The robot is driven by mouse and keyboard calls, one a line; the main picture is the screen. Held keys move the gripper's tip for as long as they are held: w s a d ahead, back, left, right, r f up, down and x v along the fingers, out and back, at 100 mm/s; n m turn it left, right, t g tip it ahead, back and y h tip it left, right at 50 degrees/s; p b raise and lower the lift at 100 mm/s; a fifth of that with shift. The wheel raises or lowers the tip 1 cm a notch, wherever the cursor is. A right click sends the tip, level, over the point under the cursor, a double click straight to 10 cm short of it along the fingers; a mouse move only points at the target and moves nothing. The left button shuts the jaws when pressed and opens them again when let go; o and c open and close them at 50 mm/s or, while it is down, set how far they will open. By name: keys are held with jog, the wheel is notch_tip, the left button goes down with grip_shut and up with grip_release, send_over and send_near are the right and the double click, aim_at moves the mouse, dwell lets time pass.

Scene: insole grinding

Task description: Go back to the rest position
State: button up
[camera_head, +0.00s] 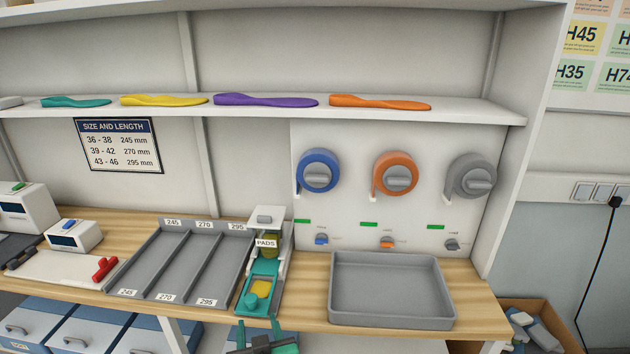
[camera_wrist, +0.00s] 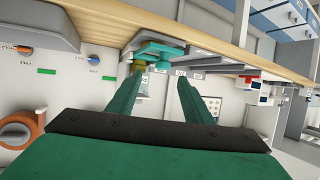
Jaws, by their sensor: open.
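My gripper (camera_head: 258,332) shows at the bottom edge of the head view, in front of the bench's front edge and below the pad dispenser. Its two green fingers stand apart, with nothing seen between them. In the wrist view my gripper (camera_wrist: 158,84) also shows open and empty, and that picture is roughly upside down. The pad dispenser (camera_head: 268,220), labelled PADS, stands on the bench with a teal base and a yellow pad (camera_head: 261,288) on it. My fingers look apart from the dispenser and the bench.
The wooden bench (camera_head: 490,308) holds a grey three-lane tray (camera_head: 150,262), an empty-looking grey bin (camera_head: 390,310) and small devices at left. Three grinder wheels line the back panel, blue (camera_head: 306,172), orange and grey. Several coloured insoles lie on the shelf above. A cardboard box (camera_head: 565,325) stands lower right.

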jog(key=s+d+f+m+t+h, duration=0.1)
jog(key=s+d+f, duration=0.4)
jog(key=s+f, duration=0.25)
jog(key=s+d+f+m+h, duration=0.1)
jog(key=s+d+f+m, duration=0.1)
jog(key=s+d+f, duration=0.45)
jog(key=s+d+m+t+h, duration=0.1)
jog(key=s+d, duration=0.3)
jog(key=s, duration=1.8)
jog(key=shift+s+f+t+h, duration=0.3)
jog(key=shift+f+h, duration=0.1)
jog(key=shift+h, duration=0.4)
